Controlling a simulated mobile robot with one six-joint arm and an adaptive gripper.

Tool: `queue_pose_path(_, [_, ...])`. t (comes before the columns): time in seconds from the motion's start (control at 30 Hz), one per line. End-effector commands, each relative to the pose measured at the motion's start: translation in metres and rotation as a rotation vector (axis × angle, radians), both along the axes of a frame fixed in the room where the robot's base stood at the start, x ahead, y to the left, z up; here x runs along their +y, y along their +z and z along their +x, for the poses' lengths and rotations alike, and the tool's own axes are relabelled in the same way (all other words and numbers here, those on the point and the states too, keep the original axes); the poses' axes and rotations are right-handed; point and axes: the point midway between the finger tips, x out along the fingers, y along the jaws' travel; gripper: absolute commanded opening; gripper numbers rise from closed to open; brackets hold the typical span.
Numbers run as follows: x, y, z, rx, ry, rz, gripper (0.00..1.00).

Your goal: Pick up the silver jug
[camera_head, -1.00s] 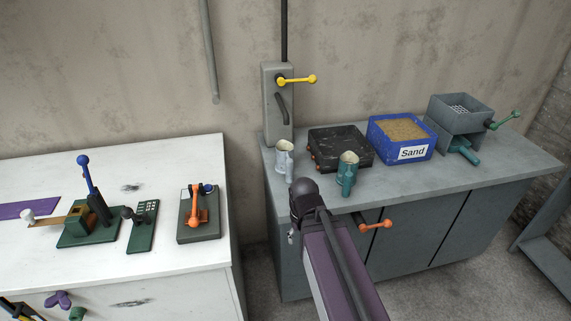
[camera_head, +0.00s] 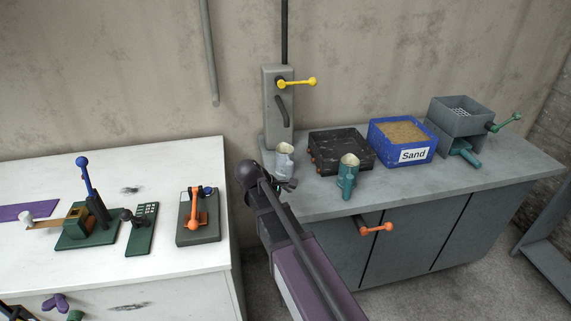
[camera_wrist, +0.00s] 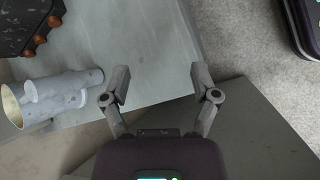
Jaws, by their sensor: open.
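The silver jug (camera_head: 284,163) stands upright near the left front corner of the grey cabinet top in the head view. In the wrist view the jug (camera_wrist: 62,92) lies to the left, outside the fingers, with its open mouth toward the left edge. My gripper (camera_wrist: 160,88) is open, with nothing between its fingertips; they are over the grey top near its edge. In the head view my gripper (camera_head: 287,184) shows just in front of the jug, partly hidden by my wrist. I cannot tell if it touches the jug.
A green jug (camera_head: 347,176) stands to the right of the silver one. Behind are a black tray (camera_head: 340,149) and a blue sand bin (camera_head: 402,155). A grey box with a yellow lever (camera_head: 297,81) stands behind the jug. A white table (camera_head: 150,262) is at left.

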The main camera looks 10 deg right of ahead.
Motion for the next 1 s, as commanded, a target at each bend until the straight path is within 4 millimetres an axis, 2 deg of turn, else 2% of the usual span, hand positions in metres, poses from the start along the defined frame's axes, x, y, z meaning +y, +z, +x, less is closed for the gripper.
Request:
queue_pose_path(0.03, [0.009, 0.005, 0.018, 0.032, 0.067, -0.058, 0.78])
queue_pose_path(0.2, [0.033, 0.027, 0.057, 0.167, 0.283, -0.274, 0.78])
queue_pose_path(0.4, [0.063, 0.053, 0.089, 0.314, 0.456, -0.487, 0.78])
queue_pose_path(0.6, [0.078, 0.066, 0.101, 0.388, 0.522, -0.586, 0.78])
queue_pose_path(1.0, [0.078, 0.067, 0.101, 0.396, 0.529, -0.595, 0.78])
